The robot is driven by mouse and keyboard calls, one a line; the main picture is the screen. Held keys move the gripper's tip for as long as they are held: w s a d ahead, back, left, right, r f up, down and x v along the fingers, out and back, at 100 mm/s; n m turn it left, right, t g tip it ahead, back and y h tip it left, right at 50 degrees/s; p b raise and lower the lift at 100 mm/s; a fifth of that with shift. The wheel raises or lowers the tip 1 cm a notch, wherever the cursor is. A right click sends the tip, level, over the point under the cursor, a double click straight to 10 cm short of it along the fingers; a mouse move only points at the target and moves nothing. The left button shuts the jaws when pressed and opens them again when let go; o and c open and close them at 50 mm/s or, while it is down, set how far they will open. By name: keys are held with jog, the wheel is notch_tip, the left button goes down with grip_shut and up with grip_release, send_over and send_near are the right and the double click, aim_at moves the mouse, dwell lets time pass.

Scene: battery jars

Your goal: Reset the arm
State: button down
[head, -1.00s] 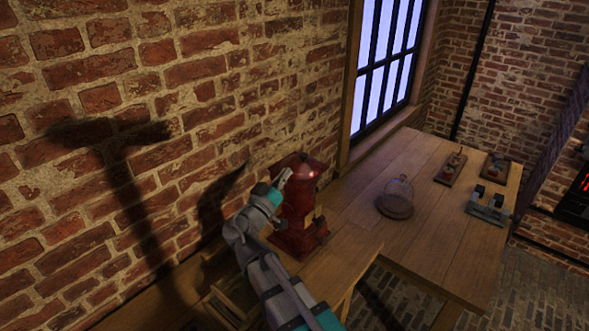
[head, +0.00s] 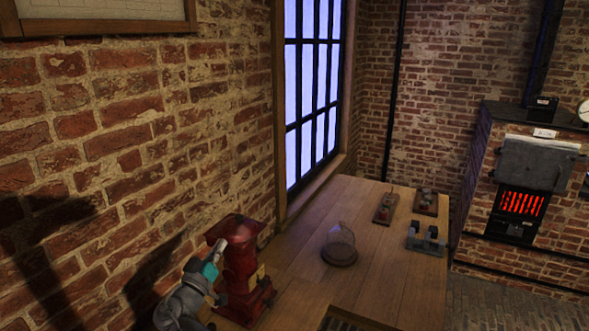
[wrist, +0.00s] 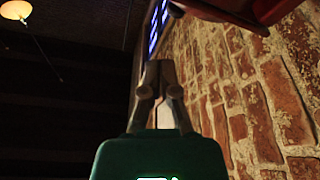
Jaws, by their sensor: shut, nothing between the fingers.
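My gripper (head: 215,262) is at the lower left of the head view, beside the upper part of a red metal apparatus (head: 240,272) on the wooden table. In the wrist view my gripper (wrist: 160,66) points up with its fingers together and nothing between them. Part of a red object (wrist: 228,12) shows above and to the right of the fingertips. I cannot tell in the head view whether the fingers touch the red apparatus.
The wooden table (head: 300,262) holds a glass dome (head: 340,243) and several small devices, one a grey metal piece (head: 426,238). A brick wall (head: 130,120) stands close at left. A furnace (head: 525,190) glows at right. A hanging lamp (wrist: 16,10) shows in the wrist view.

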jog(key=w+d+f+m+g+h, duration=0.1)
jog(key=w+d+f+g+h, duration=0.15)
jog(key=d+f+g, duration=0.65)
jog(key=w+d+f+m+g+h, duration=0.1)
jog(key=w+d+f+m+g, duration=0.2)
jog(key=d, duration=1.3)
jog(key=s+d+f+n+g+y, duration=0.1)
jog(key=s+d+f+g+y, duration=0.3)
jog(key=s+d+f, duration=0.1)
jog(key=s+d+f+n+g+y, duration=0.1)
jog(key=s+d+f+g+y, duration=0.3)
jog(key=d+f, duration=0.3)
jog(key=shift+s+d+n+g+y, duration=0.3)
jog(key=shift+s+d+y, duration=0.35)
jog(key=shift+d, duration=1.15)
